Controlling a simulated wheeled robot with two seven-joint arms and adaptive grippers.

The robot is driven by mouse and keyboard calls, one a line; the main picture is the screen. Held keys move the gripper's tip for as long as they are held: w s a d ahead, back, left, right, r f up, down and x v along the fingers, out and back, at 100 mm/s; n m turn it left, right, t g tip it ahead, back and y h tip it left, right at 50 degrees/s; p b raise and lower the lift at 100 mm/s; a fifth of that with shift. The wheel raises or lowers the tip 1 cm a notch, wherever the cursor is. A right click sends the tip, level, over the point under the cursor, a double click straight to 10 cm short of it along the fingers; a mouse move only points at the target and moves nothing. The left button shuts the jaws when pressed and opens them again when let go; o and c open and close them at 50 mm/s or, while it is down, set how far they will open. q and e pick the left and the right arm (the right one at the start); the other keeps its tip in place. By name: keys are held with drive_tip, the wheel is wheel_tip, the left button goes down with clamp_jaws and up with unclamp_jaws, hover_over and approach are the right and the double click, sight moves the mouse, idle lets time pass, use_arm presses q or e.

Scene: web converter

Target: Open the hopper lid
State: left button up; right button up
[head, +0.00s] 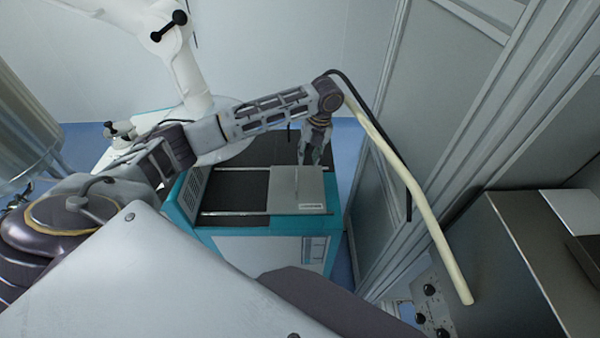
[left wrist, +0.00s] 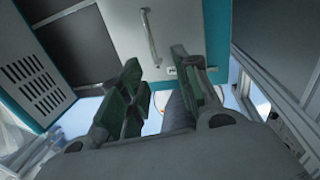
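The hopper lid (head: 297,202) is a flat grey plate with a small label, lying level on top of a teal-edged machine (head: 206,233). In the left wrist view the lid (left wrist: 195,28) carries a slim metal bar handle (left wrist: 150,38). My left gripper (head: 316,160) points down over the far part of the lid in the head view. In the left wrist view its two dark green fingers (left wrist: 157,68) are apart with nothing between them. The handle lies just beyond the fingertips, apart from them as far as I can tell. My right gripper is not in view.
Two metal rails (head: 235,213) run across the machine's dark top beside the lid. A framed panel wall (head: 385,200) stands close on the right, with a pale pole (head: 420,205) in front. A white jointed machine (head: 185,65) stands behind, and a steel tank (head: 22,125) at left.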

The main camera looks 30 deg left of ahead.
sight(296, 178)
use_arm(q)
drive_tip(key=shift+w+a+r+m, duration=0.15)
drive_tip(key=shift+w+a+r, duration=0.1)
drive_tip(key=shift+a+r, duration=0.2)
drive_tip(key=shift+w+a+r+m, duration=0.15)
drive_tip(key=shift+w+a+r, duration=0.05)
drive_tip(key=shift+a+r, duration=0.2)
drive_tip(key=shift+s+a+f+p, duration=0.1)
drive_tip(key=shift+s+a+f, duration=0.25)
drive_tip(key=shift+f, duration=1.9)
drive_tip(key=shift+s+a+f+p, duration=0.15)
drive_tip(key=shift+a+f, duration=0.25)
drive_tip(key=shift+f, duration=1.9)
drive_tip(key=shift+s+a+f+p, duration=0.1)
drive_tip(key=shift+s+a+f, duration=0.25)
drive_tip(key=shift+f, duration=1.9)
drive_tip(key=shift+w, duration=0.1)
clamp_jaws()
